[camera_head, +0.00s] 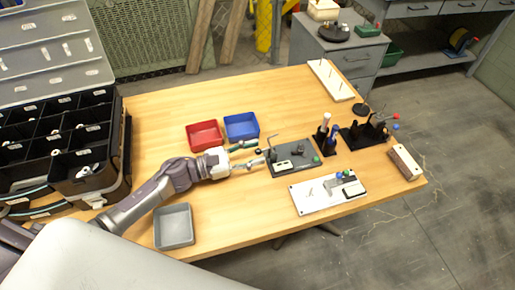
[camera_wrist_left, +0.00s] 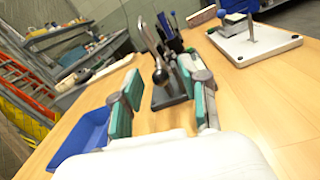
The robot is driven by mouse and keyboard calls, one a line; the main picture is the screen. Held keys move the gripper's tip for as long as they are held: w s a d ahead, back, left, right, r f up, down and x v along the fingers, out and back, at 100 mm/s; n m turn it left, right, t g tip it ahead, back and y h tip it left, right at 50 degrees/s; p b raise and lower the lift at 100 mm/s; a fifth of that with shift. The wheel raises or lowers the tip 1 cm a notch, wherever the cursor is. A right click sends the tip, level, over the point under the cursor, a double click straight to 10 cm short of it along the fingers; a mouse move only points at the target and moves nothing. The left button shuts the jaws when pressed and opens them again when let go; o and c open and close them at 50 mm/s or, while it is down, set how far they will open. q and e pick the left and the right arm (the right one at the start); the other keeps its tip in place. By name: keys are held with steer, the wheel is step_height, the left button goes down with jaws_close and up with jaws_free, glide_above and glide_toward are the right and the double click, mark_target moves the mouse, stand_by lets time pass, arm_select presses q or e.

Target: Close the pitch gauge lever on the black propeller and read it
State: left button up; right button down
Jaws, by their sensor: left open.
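My left gripper (camera_head: 257,152) is open at the left edge of a dark grey gauge plate (camera_head: 309,163). Its teal-padded fingers stand apart. In the left wrist view, a lever with a dark ball knob (camera_wrist_left: 160,77) shows in the gap between the fingers, beyond the palm; I cannot tell whether either finger touches it. The lever rises from the dark grey base (camera_wrist_left: 172,101), tilted up and away from the knob. I cannot make out the black propeller for certain. My right gripper is not in view.
A red bin (camera_head: 204,135) and a blue bin (camera_head: 241,126) stand behind my left gripper. A grey tray (camera_head: 174,226) is in front. A white plate with a fixture (camera_head: 328,192) lies front right. Dark stands with upright tools (camera_head: 326,137) are right of the gauge.

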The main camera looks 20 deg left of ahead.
arm_select(q)
steer(key=shift+w+d, duration=0.4)
steer(key=shift+d, duration=0.15)
jaws_close()
